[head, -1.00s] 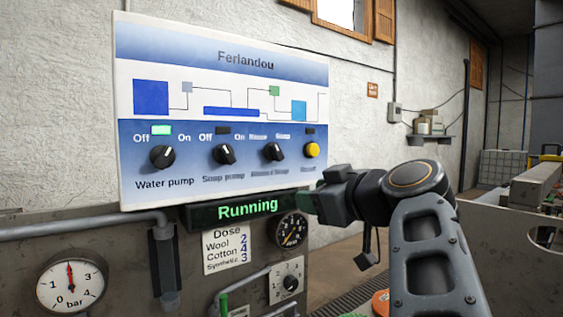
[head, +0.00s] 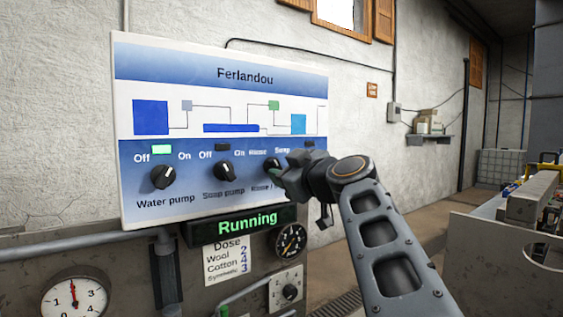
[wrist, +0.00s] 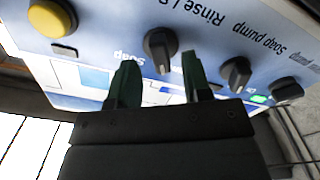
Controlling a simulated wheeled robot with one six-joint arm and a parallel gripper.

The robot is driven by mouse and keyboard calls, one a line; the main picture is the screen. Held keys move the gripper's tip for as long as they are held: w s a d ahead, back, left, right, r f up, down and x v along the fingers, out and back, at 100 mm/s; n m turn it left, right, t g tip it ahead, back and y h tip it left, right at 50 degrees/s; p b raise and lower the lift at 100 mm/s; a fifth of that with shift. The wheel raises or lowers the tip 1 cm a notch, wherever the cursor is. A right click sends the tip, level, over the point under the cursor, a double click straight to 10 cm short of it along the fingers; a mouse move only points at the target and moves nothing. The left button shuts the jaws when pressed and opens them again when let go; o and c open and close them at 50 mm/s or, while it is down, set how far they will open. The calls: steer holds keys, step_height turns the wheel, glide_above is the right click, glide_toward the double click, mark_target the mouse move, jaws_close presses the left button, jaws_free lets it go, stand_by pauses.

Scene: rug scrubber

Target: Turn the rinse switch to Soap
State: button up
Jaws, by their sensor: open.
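The rinse switch (head: 271,162) is a black rotary knob on the blue lower part of the panel, between the labels Rinse and Soap. In the head view my gripper (head: 280,174) covers part of it, and I cannot tell its setting clearly. In the wrist view, where the panel appears upside down, the knob (wrist: 160,46) stands just beyond the gap between my two dark green fingers (wrist: 159,68). My gripper is open and empty, with one finger towards each side of the knob. I cannot see contact.
The soap pump knob (head: 224,170) and water pump knob (head: 163,176) sit to the left. A yellow button (wrist: 52,17) is on the switch's other side, hidden in the head view. A green "Running" display (head: 247,222) and a gauge (head: 291,242) lie below.

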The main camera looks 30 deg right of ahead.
steer(key=shift+w+a, duration=0.1)
steer(key=shift+w, duration=0.85)
jaws_close()
